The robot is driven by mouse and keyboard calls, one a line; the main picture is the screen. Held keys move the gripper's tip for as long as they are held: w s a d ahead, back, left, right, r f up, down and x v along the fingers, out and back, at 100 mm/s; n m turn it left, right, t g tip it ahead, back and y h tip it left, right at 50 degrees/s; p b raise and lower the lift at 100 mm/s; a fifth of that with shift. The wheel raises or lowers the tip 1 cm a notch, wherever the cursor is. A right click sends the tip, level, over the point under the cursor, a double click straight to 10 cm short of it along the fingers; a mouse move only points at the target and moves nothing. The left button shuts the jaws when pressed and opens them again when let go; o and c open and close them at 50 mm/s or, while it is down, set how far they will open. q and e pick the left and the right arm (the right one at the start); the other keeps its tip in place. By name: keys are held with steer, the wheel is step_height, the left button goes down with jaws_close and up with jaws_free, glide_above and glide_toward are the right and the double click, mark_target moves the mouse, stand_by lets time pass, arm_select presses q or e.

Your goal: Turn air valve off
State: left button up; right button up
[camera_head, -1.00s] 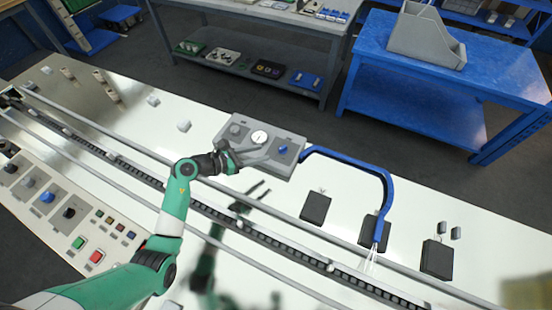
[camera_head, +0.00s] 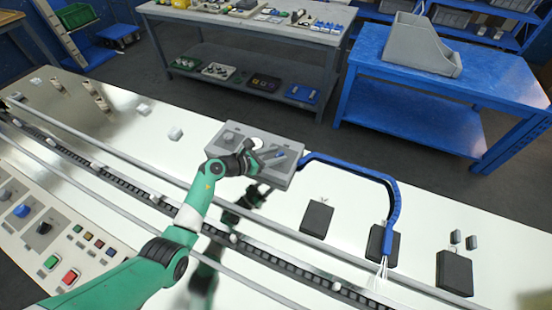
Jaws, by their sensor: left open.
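The grey air valve box (camera_head: 230,132) sits on the white machine top, with a blue hose (camera_head: 352,171) leaving its right end. A small blue knob (camera_head: 281,155), which looks like the valve handle, is on the right part of the box top, partly hidden by my fingers. A round white gauge (camera_head: 257,142) is partly covered by the gripper. My left gripper (camera_head: 277,155) is open over the box, with its fingertips at the blue knob. I cannot tell whether they touch it. My right gripper is not in view.
A conveyor channel (camera_head: 150,200) with rails runs diagonally below the box. A button panel (camera_head: 62,240) is at the lower left. A blue table (camera_head: 470,95) stands beyond the machine.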

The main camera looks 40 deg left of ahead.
arm_select(q)
steer(key=shift+w, duration=0.15)
jaws_close()
